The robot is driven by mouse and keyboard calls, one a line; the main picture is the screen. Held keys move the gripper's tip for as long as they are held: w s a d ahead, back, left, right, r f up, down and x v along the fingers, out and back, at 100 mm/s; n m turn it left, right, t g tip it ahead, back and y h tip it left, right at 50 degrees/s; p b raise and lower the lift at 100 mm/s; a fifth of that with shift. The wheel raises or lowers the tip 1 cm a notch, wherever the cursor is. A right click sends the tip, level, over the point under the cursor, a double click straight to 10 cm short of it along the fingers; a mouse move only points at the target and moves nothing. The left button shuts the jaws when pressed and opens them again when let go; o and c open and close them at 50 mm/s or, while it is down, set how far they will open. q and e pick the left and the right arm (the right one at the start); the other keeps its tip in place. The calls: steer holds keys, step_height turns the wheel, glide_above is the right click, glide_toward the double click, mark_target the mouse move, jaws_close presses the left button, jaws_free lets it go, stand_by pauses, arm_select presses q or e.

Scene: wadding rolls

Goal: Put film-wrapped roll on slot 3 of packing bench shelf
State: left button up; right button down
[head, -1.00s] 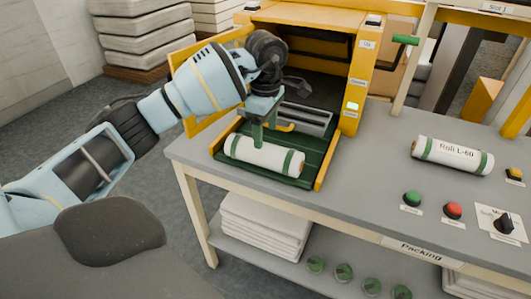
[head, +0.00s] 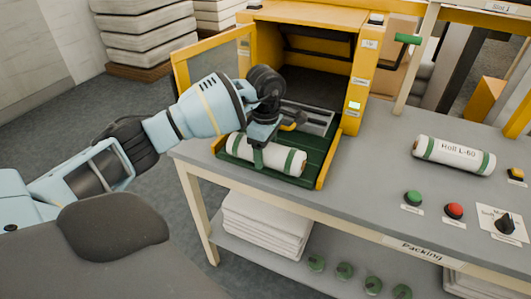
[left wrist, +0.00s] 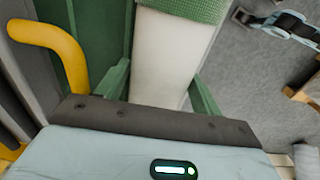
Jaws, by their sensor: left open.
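A white roll (head: 239,147) with green end bands lies on the green tray at the mouth of the yellow machine (head: 347,85). My left gripper (head: 257,157) is open over the roll's middle, pointing down. In the left wrist view, the white roll (left wrist: 168,58) lies between the two green fingers of my left gripper (left wrist: 160,92), with gaps showing near their tips. A shelf upright (head: 416,60) stands at the right, with a slot label (head: 499,7) at the top edge. Slot 3 cannot be made out. My right gripper is not in view.
A second roll labelled Roll L-60 (head: 453,156) lies on the grey packing bench (head: 370,160). Green and red buttons (head: 453,211) and a black knob (head: 504,224) sit near the front. Folded white stacks (head: 262,222) lie on the lower shelf. The bench middle is clear.

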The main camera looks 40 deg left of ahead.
arm_select(q)
steer(key=c, duration=0.8)
steer(key=shift+r, duration=0.15)
steer(key=shift+r, duration=0.55)
step_height(320, 180, up, 2)
steer(key=shift+r, duration=0.2)
steer(key=s+d+r, duration=0.1)
steer(key=s+d, duration=0.8)
steer(key=d, duration=0.4)
steer(key=shift+s+r+b, duration=0.15)
steer(key=shift+s+b, duration=0.1)
steer(key=shift+b, duration=0.2)
